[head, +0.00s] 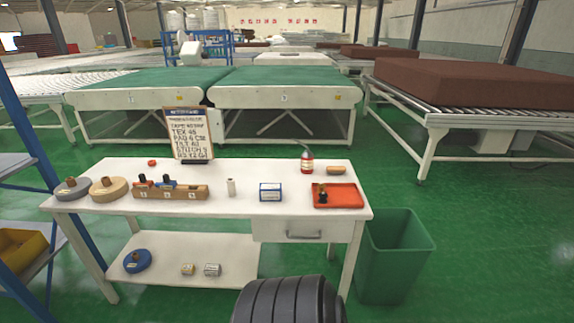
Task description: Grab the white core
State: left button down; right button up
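A small white core (231,187), a short upright cylinder, stands on the white table (225,210) near its middle. It is between the wooden holder with numbered slots (170,193) and a blue and white box (270,192), apart from both. Nothing covers it. Neither my left nor my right gripper is in view.
A grey disc (72,188) and a tan disc (109,189) lie at the table's left. A sign board (188,134) stands behind. A red bottle (307,161) and a red tray (337,196) are at the right. A green bin (397,262) stands beside the table.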

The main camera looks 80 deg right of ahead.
aim_at(231, 181)
jog(key=z, duration=2.2)
